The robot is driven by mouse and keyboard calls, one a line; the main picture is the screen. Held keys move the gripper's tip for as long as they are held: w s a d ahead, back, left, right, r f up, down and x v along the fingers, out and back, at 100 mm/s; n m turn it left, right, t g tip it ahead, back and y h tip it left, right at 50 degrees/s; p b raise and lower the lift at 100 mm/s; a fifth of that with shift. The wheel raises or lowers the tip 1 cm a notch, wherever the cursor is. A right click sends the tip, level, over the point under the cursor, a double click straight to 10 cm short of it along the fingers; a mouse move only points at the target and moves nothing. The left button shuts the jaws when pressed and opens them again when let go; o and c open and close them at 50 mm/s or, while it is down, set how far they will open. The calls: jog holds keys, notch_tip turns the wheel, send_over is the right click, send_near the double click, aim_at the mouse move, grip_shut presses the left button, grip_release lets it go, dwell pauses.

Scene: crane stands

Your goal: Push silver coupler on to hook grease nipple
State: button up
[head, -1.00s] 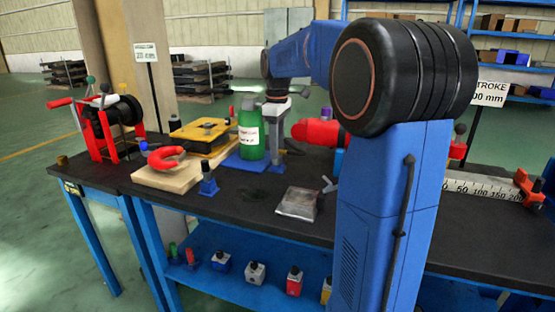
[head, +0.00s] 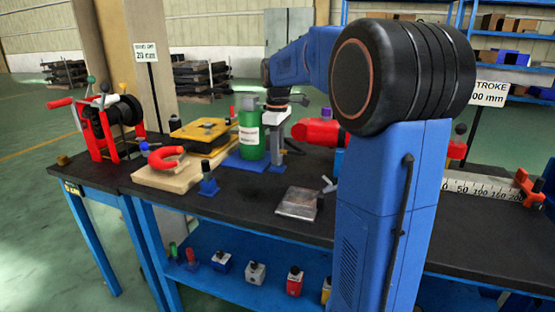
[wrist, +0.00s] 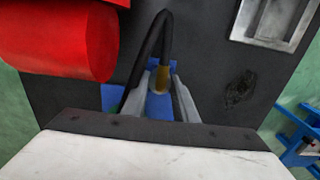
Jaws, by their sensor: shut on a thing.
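My gripper (wrist: 158,92) shows in the wrist view with its two grey fingers close around a small brownish-gold piece (wrist: 160,78). A black hose (wrist: 160,30) arches up beside that piece. The silver coupler itself I cannot pick out; the fingers may hide it. A red hook-shaped piece (head: 165,160) lies on the wooden board at the left, well apart from my gripper. Its grease nipple is too small to make out.
A red cylinder (head: 315,132) is close to my gripper; it fills the upper left of the wrist view (wrist: 60,40). A grey metal tray (head: 298,203) lies in front.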

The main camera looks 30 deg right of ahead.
jog(key=shift+r, duration=0.1)
jog(key=shift+r, duration=2.15)
